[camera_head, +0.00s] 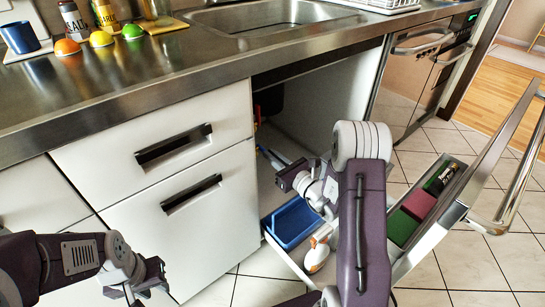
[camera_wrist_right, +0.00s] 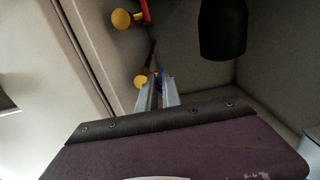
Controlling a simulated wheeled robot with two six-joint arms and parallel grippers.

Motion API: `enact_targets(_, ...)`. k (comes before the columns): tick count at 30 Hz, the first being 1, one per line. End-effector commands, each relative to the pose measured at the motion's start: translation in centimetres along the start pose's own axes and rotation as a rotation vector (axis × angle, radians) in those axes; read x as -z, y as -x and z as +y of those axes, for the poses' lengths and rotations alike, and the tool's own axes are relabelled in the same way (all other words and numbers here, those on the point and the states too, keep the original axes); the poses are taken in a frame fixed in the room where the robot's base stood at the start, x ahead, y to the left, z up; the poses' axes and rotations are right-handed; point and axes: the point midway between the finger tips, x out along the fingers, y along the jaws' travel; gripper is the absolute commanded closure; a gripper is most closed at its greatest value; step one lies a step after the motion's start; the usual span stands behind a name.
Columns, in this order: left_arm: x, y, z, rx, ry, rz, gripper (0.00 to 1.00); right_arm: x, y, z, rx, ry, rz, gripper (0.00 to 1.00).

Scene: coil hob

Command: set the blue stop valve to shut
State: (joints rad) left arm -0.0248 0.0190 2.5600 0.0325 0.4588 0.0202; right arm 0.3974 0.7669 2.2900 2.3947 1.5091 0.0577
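The blue stop valve (camera_wrist_right: 161,75) is inside the open under-sink cabinet; only a small bit of blue shows at the tips of my right gripper. A bit of blue also shows in the head view (camera_head: 262,149). My right gripper (camera_wrist_right: 159,84) reaches into the cabinet, with a gap between its two fingers and the blue part at their ends. Whether the fingers touch it is unclear. A yellow knob (camera_wrist_right: 141,81) is just left of the fingertips. The valve's position is mostly hidden. My left gripper (camera_head: 148,280) is outside, in front of the closed drawers.
A red part (camera_wrist_right: 146,12) with a yellow knob (camera_wrist_right: 122,19) is above the fingers. A black cylinder (camera_wrist_right: 223,30) hangs to the right. The pulled-out drawer, with a blue bin (camera_head: 292,222) and a white bottle (camera_head: 317,254), lies below my right arm.

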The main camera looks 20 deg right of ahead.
Motion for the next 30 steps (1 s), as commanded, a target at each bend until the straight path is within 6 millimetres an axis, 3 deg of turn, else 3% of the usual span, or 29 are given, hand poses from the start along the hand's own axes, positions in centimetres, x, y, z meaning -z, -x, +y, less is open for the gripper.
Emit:
enact_targets(6,0.0,0.2,0.0,0.0,0.0,0.0,0.69,-0.1,0.0,0.0,-0.001,0.0,0.004,1.0)
enact_targets(11,0.2,1.9,0.0,0.0,0.0,0.0,0.69,-0.9,0.0,0.0,-0.001,0.0,0.039,1.0)
enact_targets(21,1.0,9.4,0.2,0.0,0.0,0.0,0.69,-3.1,-0.4,0.1,-0.002,0.0,0.262,1.0)
enact_targets(30,1.5,14.4,0.3,0.0,0.0,0.0,0.69,-3.9,-1.1,0.0,-0.001,0.001,0.469,1.0)
